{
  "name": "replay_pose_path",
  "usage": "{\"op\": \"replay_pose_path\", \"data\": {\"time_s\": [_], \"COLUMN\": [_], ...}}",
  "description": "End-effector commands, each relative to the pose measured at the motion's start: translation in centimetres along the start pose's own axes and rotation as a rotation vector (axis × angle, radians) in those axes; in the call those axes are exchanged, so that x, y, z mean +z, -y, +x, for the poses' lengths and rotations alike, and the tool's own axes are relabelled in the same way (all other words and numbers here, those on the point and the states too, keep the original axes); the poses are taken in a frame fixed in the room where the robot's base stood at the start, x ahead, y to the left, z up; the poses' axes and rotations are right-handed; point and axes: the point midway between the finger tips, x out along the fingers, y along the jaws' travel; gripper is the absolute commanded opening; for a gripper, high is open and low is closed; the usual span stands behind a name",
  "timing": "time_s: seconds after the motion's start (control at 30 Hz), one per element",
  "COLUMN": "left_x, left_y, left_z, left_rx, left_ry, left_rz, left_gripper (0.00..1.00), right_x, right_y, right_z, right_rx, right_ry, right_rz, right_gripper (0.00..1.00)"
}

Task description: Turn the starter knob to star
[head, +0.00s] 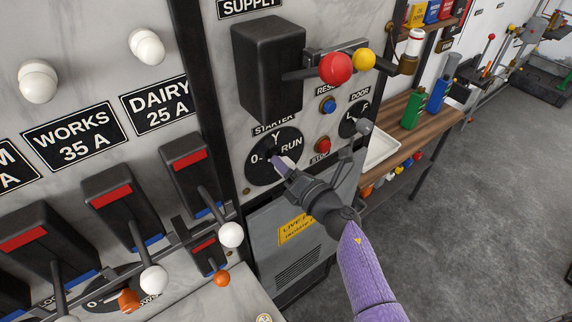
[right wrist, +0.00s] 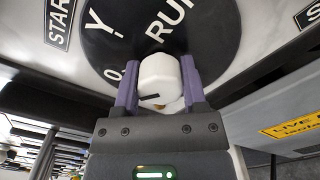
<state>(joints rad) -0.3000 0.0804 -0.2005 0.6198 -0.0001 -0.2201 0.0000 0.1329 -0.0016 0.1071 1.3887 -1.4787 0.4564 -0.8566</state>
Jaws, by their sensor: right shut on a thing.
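The starter dial (head: 262,172) is a round black plate on the marbled panel, marked 0 at left, Y at top and RUN at right. It also shows close up in the right wrist view (right wrist: 105,48). My right gripper (head: 281,162) reaches it from the lower right. In the right wrist view its two purple fingers (right wrist: 159,82) are shut on the white starter knob (right wrist: 160,72), one on each side. A short black mark shows on the knob's left part; I cannot tell exactly which position it points to. In the head view the fingers mostly hide the knob. My left gripper is not in view.
A red ball lever (head: 335,68) and a yellow ball (head: 363,59) stick out above the dial. A blue button (head: 327,105), a red stop button (head: 322,144) and the door knob (head: 361,126) are close at right. Several white-balled switch levers (head: 231,234) stand at lower left.

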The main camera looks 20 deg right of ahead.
Motion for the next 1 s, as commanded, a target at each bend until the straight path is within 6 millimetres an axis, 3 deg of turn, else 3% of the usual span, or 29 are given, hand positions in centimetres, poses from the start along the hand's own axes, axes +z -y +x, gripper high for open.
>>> {"op": "replay_pose_path", "data": {"time_s": [1.0], "left_x": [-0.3], "left_y": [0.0], "left_z": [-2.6], "left_rx": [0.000], "left_ry": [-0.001], "left_rz": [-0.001], "left_gripper": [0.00], "right_x": [-0.1], "right_y": [0.2], "right_z": [0.0], "right_rx": [-0.004], "right_ry": [0.000], "right_rz": [0.829], "right_gripper": [0.00]}}
